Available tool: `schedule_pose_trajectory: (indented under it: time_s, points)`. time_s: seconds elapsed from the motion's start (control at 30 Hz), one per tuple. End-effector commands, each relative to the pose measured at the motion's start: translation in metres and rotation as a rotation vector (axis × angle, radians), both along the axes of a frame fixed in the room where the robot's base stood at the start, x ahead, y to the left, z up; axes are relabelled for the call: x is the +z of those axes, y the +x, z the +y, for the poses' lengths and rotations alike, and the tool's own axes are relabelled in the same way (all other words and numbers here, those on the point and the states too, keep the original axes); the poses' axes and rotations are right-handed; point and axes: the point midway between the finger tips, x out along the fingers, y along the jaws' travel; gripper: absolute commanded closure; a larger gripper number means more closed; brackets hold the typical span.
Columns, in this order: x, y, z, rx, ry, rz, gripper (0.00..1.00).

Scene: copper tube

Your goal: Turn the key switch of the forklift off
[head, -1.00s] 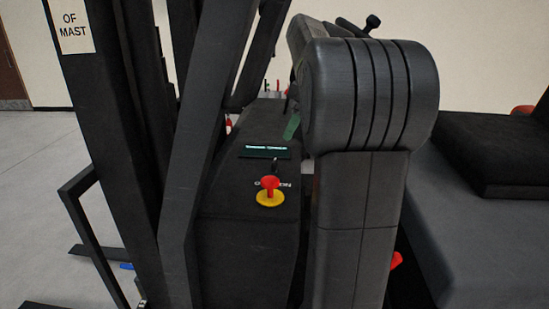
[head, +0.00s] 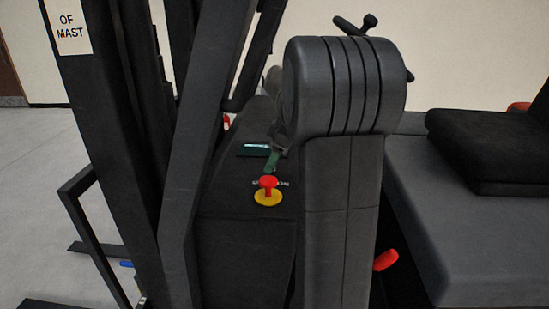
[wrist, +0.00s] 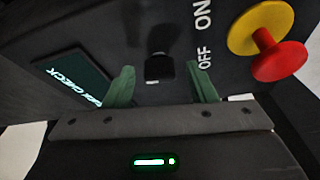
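The key switch (wrist: 159,67) shows in the wrist view as a small black key on the dark console, with white ON and OFF lettering to its right. My gripper (wrist: 160,80) is open, with its two green fingers apart. The key lies between and slightly beyond the fingertips, and neither finger visibly touches it. In the head view my gripper (head: 273,158) is partly hidden by my arm; a green fingertip shows over the console, just above the red knob. The key cannot be made out there. Which position it points to is unclear.
A red mushroom button on a yellow base (head: 268,190) stands close to the key; it also shows in the wrist view (wrist: 276,52). A small display (wrist: 72,80) lies on the other side. Dark mast bars (head: 205,150) rise at the left, a seat (head: 490,150) at the right.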

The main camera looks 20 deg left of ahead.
Motion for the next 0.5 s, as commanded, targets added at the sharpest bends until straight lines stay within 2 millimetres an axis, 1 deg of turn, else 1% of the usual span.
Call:
schedule_pose_trajectory:
  time_s: [0.03, 0.2, 0.37, 0.5]
  points:
    - [0.0001, 0.0, 0.0, 0.0, 0.0, 0.0, 0.59]
    - [0.0002, 0.0001, 0.0, 0.0, 0.0, 0.0, 0.92]
    - [0.0003, 0.0007, 0.0, 0.023, 0.0, -0.001, 0.92]
    - [-0.0001, 0.0016, 0.0003, 0.116, -0.001, 0.001, 0.92]
